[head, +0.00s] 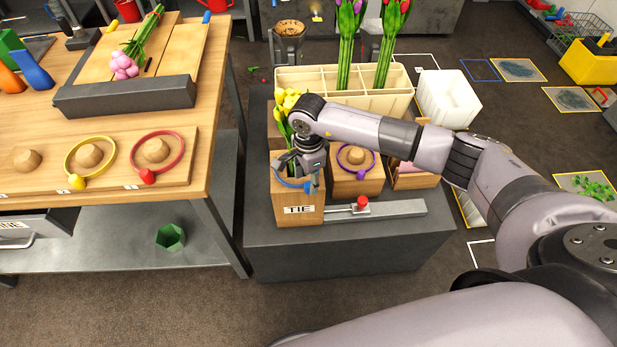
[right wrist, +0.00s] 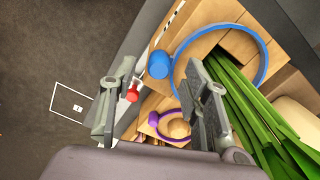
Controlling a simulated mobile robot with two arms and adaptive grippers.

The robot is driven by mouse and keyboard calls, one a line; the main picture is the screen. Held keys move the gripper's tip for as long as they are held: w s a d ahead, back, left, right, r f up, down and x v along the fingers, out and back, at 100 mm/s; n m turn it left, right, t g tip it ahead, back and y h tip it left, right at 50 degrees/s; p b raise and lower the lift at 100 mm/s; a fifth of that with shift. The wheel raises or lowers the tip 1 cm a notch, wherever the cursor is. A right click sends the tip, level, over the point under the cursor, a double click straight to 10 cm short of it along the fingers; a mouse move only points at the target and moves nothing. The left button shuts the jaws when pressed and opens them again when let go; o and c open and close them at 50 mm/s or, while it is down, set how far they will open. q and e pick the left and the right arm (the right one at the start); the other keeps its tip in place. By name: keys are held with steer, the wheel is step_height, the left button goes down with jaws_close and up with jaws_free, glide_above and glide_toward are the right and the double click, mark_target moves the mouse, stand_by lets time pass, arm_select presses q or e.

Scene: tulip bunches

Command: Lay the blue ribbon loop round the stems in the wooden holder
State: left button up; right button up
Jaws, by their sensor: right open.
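The wooden holder (head: 297,212) marked TIE stands at the front left of the dark stand. The blue ribbon loop (head: 288,184) is at its top. In the right wrist view, the blue loop (right wrist: 263,62) with its round tab (right wrist: 160,65) lies over the holder's top. Green stems (right wrist: 255,115) appear to rise from inside the loop; the fingers hide part of it. Yellow tulip heads (head: 287,103) show above, partly behind my arm. My right gripper (head: 304,172) is over the loop with its fingers apart and nothing visible between them. My left gripper is not in view.
A wooden block with a purple loop (head: 357,160) stands right of the holder. A red-knobbed slider (head: 361,204) lies in front. A divided cream box (head: 345,98) with tall tulips is behind. Yellow (head: 90,156) and red loops (head: 158,157) lie on the left table.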

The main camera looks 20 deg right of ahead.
step_height(320, 180, up, 12)
steer(key=shift+f, duration=0.2)
stand_by(0.8)
